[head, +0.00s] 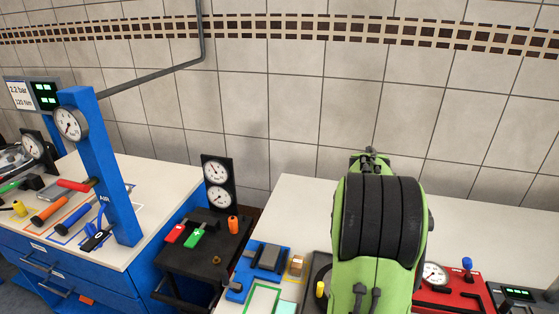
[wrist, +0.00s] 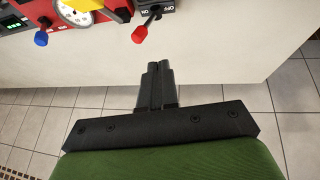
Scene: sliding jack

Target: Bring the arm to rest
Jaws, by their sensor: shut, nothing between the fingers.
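My gripper (wrist: 158,72) shows in the wrist view with its two dark fingers together and nothing between them. In the head view my green and black arm is folded up large in front of the right bench. My fingertips cannot be made out there.
The right bench (head: 300,200) carries a blue fixture (head: 262,260) and a red gauge unit (head: 440,295). A red-tipped lever (wrist: 140,33) and a blue knob (wrist: 41,39) are near my gripper. A dark cart (head: 200,255) and tool bench (head: 150,195) stand left.

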